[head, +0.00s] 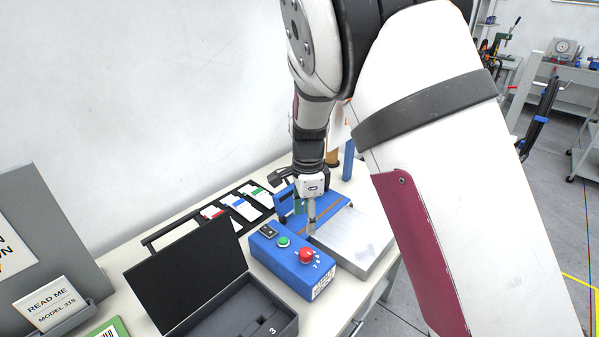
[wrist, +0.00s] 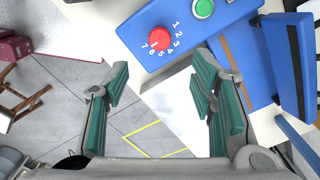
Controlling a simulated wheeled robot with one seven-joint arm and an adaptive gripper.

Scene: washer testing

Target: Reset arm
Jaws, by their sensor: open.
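My gripper (head: 309,222) points down over the table, above the metal plate and beside the blue control box (head: 290,262). In the wrist view my gripper (wrist: 160,92) is open, with its two green-padded fingers wide apart and nothing between them. The control box has a red knob (head: 306,255) and a green button (head: 284,242). In the wrist view the red knob (wrist: 160,39) shows with numbers around it, beyond the fingers and apart from them. My arm hides part of the table's right side in the head view.
An open black case (head: 262,312) stands at the front of the table. A silver plate (head: 352,240) lies right of the control box. Several coloured cards (head: 237,206) lie in a black rack behind. A grey sign panel (head: 45,235) stands at the left.

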